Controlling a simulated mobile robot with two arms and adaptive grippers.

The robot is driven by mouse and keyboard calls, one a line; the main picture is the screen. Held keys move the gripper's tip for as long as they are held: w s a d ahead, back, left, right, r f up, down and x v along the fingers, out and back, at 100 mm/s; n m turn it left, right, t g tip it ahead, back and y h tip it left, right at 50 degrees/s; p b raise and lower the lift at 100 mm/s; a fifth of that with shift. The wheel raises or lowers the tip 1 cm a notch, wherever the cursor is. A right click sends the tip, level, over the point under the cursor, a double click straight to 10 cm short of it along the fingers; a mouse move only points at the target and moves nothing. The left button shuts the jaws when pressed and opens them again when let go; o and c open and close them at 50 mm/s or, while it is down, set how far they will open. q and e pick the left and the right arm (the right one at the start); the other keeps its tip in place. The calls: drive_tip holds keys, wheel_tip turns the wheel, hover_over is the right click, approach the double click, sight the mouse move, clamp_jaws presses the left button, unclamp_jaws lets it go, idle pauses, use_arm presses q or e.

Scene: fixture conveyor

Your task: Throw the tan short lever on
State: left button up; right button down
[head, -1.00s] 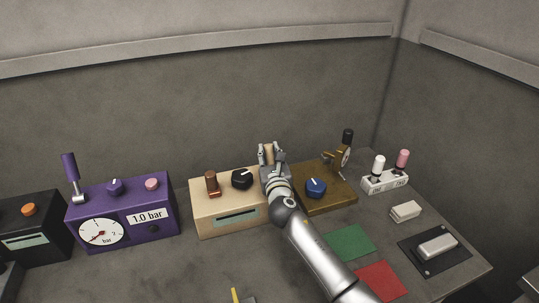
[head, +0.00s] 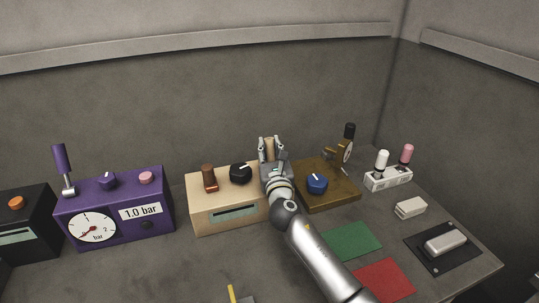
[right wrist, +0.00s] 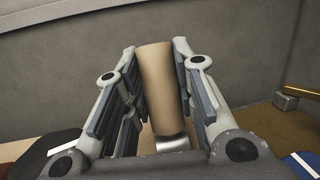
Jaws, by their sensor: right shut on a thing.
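The tan short lever (right wrist: 160,90) is a tan rounded handle on a short metal stem, seen close in the right wrist view. It stands at the right end of the tan box (head: 205,217), and its tip shows in the head view (head: 268,145). My right gripper (head: 269,147) is shut on the handle, with a finger on each side of it in the right wrist view (right wrist: 155,85). The gripper and wrist hide the lever's base in the head view. My left gripper is not in view.
The tan box also carries a brown lever (head: 209,178) and a black knob (head: 240,173), left of my gripper. A brown box with a blue knob (head: 317,184) stands close on the right. A purple gauge box (head: 120,211) stands further left.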

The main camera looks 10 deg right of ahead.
drive_tip(key=c, duration=1.2)
unclamp_jaws()
drive_tip(key=shift+o, duration=0.2)
drive_tip(key=s+f, duration=0.1)
drive_tip(key=s, duration=1.1)
drive_tip(key=shift+f, duration=0.25)
drive_tip(key=shift+d, duration=0.1)
